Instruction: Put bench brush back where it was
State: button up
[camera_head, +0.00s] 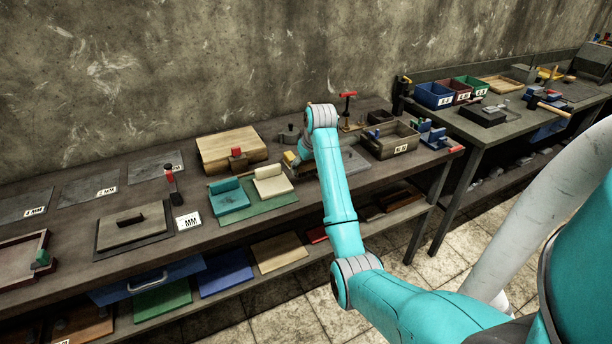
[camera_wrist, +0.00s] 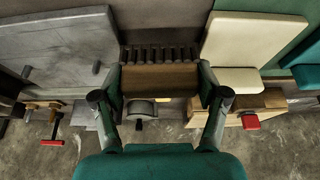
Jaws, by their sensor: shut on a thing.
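The bench brush (camera_wrist: 160,78), with a brown wooden body and a row of dark bristles, sits between the two fingers of my gripper (camera_wrist: 160,88) in the wrist view. My gripper is shut on it. In the head view my gripper (camera_head: 298,159) is low over the bench, just right of the cream block, and my arm hides most of it. A small yellowish piece at the gripper may be the brush, but I cannot tell. Whether the bristles touch the bench is unclear.
A cream block (camera_head: 272,181) and a teal block (camera_head: 229,197) lie on a green mat left of my gripper. A grey plate (camera_wrist: 60,45) shows in the wrist view. A labelled bin (camera_head: 390,143) stands to the right.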

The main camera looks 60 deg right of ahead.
aim_at(307, 171)
jog(key=shift+f, duration=1.9)
jog(key=shift+f, duration=0.1)
jog(key=o, duration=1.1)
jog(key=shift+v, duration=3.85)
jog(key=shift+w, duration=0.1)
